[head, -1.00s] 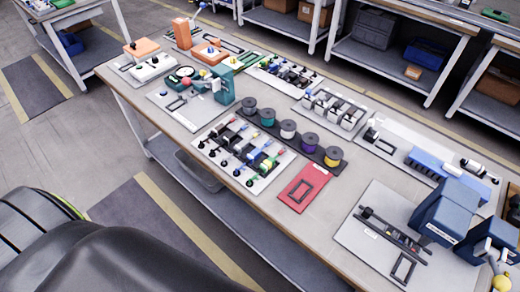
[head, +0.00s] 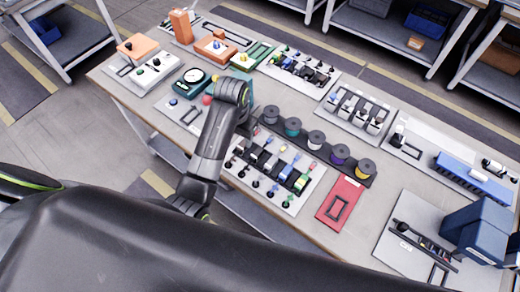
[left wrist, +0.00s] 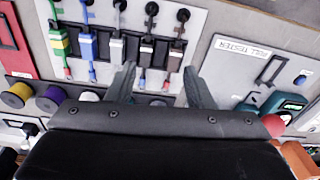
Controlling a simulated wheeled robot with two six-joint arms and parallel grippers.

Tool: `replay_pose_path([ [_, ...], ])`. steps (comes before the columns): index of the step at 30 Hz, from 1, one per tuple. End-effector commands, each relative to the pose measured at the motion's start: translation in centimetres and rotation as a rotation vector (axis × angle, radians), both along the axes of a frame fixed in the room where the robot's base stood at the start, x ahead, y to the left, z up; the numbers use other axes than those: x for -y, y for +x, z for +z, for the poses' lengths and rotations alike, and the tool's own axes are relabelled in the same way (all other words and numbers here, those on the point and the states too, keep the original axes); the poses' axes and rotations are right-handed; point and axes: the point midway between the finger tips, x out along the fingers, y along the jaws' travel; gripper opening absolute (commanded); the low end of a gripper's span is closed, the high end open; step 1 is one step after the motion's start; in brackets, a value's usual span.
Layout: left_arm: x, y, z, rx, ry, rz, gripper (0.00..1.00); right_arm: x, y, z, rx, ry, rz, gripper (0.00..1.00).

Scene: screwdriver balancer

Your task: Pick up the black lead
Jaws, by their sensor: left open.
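A pale board of leads (head: 240,174) lies mid-table in the head view, with several coloured leads in a row. In the left wrist view a dark lead (left wrist: 146,48) and another dark lead (left wrist: 176,52) hang side by side; I cannot tell which is meant as the black one. A green lead (left wrist: 60,42), a blue lead (left wrist: 88,46) and a pale grey lead (left wrist: 116,48) are left of them. My left gripper (left wrist: 159,70) is open and empty, its fingers pointing at the two dark leads. In the head view my left arm hides the board's far left part. My right gripper is not in view.
A row of spools (head: 316,140) stands right behind the leads. A red panel (head: 341,200) lies right of the board.

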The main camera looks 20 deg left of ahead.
Motion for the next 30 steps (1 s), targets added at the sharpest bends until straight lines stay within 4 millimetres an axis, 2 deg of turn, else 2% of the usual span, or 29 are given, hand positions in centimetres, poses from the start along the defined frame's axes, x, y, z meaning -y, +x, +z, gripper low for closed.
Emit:
replay_pose_path([
  [1,0.9,1.3,0.9,-0.011,0.000,-0.025,0.47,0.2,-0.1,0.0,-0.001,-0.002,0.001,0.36],
  [3,1.9,2.4,1.7,-0.030,0.000,-0.052,0.47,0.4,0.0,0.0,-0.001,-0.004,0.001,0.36],
  [7,3.0,3.6,2.6,-0.051,0.004,-0.085,0.47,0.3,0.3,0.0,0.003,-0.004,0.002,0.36],
  [10,3.3,3.9,2.4,-0.059,0.004,-0.095,0.47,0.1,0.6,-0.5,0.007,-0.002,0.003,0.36],
  [22,3.3,3.9,-2.6,-0.059,0.004,-0.095,0.47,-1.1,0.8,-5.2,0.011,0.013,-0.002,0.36],
  [23,3.3,3.9,-2.9,-0.060,0.005,-0.094,0.47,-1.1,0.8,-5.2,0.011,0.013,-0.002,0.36],
  [24,3.3,3.8,-3.3,-0.064,0.005,-0.094,0.47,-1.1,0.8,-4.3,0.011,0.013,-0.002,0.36],
  [30,3.3,3.8,-7.3,-0.062,0.004,-0.095,0.47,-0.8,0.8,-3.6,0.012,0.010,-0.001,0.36],
])
